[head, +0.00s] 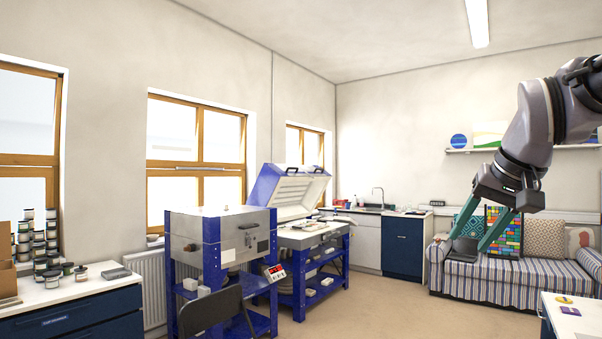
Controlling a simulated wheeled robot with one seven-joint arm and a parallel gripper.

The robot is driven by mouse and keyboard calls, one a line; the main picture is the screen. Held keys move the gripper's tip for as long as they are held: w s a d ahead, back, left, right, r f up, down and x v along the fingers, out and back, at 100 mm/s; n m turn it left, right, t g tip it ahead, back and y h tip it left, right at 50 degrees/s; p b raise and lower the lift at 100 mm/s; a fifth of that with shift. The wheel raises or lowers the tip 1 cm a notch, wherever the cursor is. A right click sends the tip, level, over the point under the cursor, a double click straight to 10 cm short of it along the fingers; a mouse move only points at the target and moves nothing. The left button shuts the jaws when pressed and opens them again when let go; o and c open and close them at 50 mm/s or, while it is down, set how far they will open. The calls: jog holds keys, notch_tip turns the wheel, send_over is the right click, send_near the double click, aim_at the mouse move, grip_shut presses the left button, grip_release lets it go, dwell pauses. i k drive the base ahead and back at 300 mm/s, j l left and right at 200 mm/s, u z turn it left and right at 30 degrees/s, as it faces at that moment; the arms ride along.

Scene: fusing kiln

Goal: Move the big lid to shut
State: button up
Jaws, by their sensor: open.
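The big lid (289,186) is blue outside with a pale inner face. It stands tilted open, hinged at the back of the large kiln (311,235) on a blue frame. The kiln's bed below it shows pale, with small items on it. My gripper (479,250) hangs at the right of the view with its two green fingers apart. It is open and empty, well to the right of the lid and touching nothing. The far side of the lid and its hinge are partly hidden.
A smaller grey kiln (226,236) on a blue stand and a dark chair (213,310) stand in front of the large kiln. A striped sofa (500,278) is at the right, and a white table (575,318) at the lower right. The floor (400,310) between is clear.

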aim_at(295, 191)
jog(key=i+j+z, duration=0.1)
jog(key=i, duration=0.4)
jog(key=i+j+z, duration=0.1)
jog(key=i, duration=0.45)
jog(key=i+j+z, duration=0.1)
jog(key=i, duration=0.4)
jog(key=i+z, duration=0.1)
jog(key=i, duration=1.75)
jog(key=i+u, duration=0.15)
jog(key=i, duration=0.5)
jog(key=i+l+u, duration=0.2)
jog(key=i, duration=0.45)
jog(key=i+l+u, duration=0.15)
jog(key=i, duration=0.45)
jog(key=i+j+u, duration=0.15)
jog(key=i+u, duration=0.25)
jog(key=i, duration=0.2)
jog(key=i+u, duration=0.35)
jog(key=i, duration=0.2)
